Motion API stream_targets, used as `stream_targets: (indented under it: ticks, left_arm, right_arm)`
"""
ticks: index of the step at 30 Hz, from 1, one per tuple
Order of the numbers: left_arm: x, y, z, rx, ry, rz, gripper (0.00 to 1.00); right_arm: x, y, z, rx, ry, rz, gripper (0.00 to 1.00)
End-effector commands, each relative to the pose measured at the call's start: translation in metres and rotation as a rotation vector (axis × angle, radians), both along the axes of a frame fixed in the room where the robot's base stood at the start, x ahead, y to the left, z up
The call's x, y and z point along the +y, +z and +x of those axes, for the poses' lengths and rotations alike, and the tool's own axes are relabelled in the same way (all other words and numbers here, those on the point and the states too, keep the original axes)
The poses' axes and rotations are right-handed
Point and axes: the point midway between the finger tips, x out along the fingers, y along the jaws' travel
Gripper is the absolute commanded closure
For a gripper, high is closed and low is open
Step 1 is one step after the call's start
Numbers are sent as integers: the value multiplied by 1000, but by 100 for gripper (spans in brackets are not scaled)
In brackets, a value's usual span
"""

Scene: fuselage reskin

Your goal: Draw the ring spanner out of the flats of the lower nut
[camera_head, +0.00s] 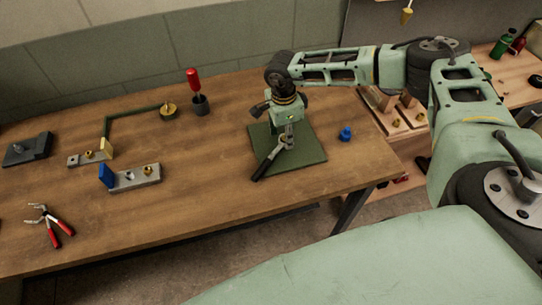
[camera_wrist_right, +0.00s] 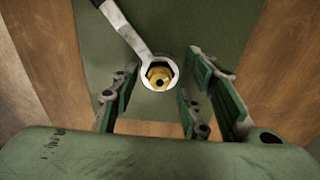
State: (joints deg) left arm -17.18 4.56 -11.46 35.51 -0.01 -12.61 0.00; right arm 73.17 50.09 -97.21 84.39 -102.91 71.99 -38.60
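The ring spanner (camera_head: 270,160) has a dark handle and a bright metal head. It lies over the green mat (camera_head: 308,155), its handle pointing to the near left. In the right wrist view the spanner's ring (camera_wrist_right: 145,55) sits around a brass nut (camera_wrist_right: 159,77), which I take as the lower nut. My right gripper (camera_head: 287,128) points down above the spanner's head. In the wrist view its fingers (camera_wrist_right: 160,100) are spread apart, with the nut and ring just beyond the gap and nothing held. My left gripper is not in view.
A blue knob-like piece (camera_head: 345,134) lies right of the mat. The bench front between mat and pliers is clear.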

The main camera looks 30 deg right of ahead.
Motion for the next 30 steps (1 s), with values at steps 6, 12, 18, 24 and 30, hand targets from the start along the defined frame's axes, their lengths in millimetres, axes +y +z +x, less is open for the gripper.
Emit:
stream_targets:
  ticks: [6, 12, 18, 24, 30]
  left_arm:
    - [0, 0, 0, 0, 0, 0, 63]
    - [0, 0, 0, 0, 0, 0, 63]
    - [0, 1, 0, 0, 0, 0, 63]
    - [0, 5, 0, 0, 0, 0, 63]
    - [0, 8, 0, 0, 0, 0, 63]
  right_arm:
    - [0, 0, 0, -1, 0, 0, 80]
    - [0, 1, 1, -4, -1, -1, 98]
    - [0, 3, 2, -6, -1, 1, 98]
    - [0, 9, 3, -8, -1, 0, 98]
    - [0, 14, 4, -9, -2, 0, 98]
